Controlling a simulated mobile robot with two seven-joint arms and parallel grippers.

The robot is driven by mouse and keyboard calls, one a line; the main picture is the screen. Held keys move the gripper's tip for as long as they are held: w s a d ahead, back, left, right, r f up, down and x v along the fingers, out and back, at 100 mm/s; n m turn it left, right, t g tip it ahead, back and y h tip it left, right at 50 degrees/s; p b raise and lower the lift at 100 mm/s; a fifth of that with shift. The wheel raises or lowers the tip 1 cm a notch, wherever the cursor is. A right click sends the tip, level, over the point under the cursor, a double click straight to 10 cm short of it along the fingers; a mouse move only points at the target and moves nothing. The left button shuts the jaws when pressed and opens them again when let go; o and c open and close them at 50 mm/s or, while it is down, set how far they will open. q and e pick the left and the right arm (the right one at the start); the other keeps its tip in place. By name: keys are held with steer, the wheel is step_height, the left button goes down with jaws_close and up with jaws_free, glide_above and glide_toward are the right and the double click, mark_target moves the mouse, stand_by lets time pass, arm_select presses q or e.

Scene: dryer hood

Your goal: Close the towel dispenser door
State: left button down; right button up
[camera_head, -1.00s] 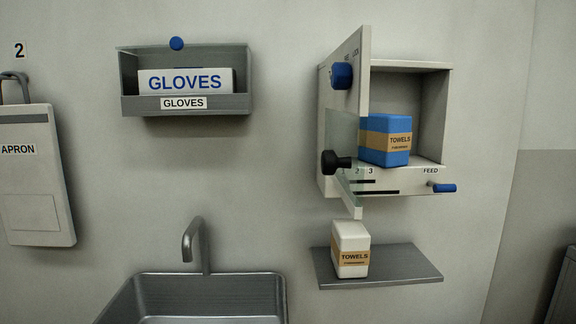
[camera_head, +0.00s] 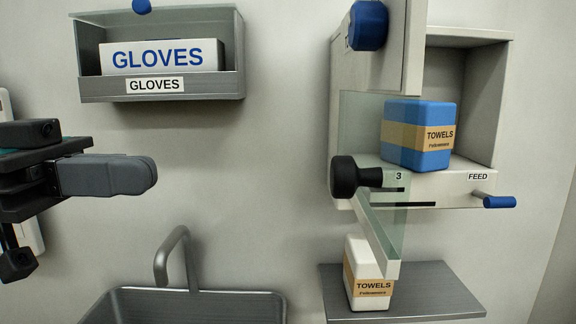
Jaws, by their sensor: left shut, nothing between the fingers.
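The towel dispenser (camera_head: 480,105) is a pale box on the wall at the right. Its door (camera_head: 405,50) stands open, swung out toward me, with a blue knob (camera_head: 368,25) on its upper part. A clear lower panel with a black knob (camera_head: 346,177) also sticks outward. A blue towel pack (camera_head: 410,132) sits inside the dispenser. My left gripper (camera_head: 150,175) is at the left edge, shut and empty, well apart from the door. My right gripper is not in view.
A white towel pack (camera_head: 366,285) stands on the grey shelf (camera_head: 450,290) below. A blue-tipped feed lever (camera_head: 499,202) juts out from the dispenser. A glove box (camera_head: 165,55) in its holder hangs upper left. A sink (camera_head: 200,300) with a tap (camera_head: 172,250) lies below.

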mark_target(331, 177)
arm_select(q)
steer(key=d, duration=0.4)
steer(key=d+p, duration=0.1)
steer(key=d, duration=0.3)
steer(key=s+d+p, duration=0.1)
steer(key=d, duration=0.3)
steer(key=shift+d+r, duration=0.15)
steer(key=shift+d, duration=0.2)
steer(key=shift+d+p, duration=0.3)
steer(key=shift+d, duration=0.3)
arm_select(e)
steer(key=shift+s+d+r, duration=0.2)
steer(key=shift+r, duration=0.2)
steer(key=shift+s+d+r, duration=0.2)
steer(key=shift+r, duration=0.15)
arm_select(q)
steer(key=shift+d, duration=0.1)
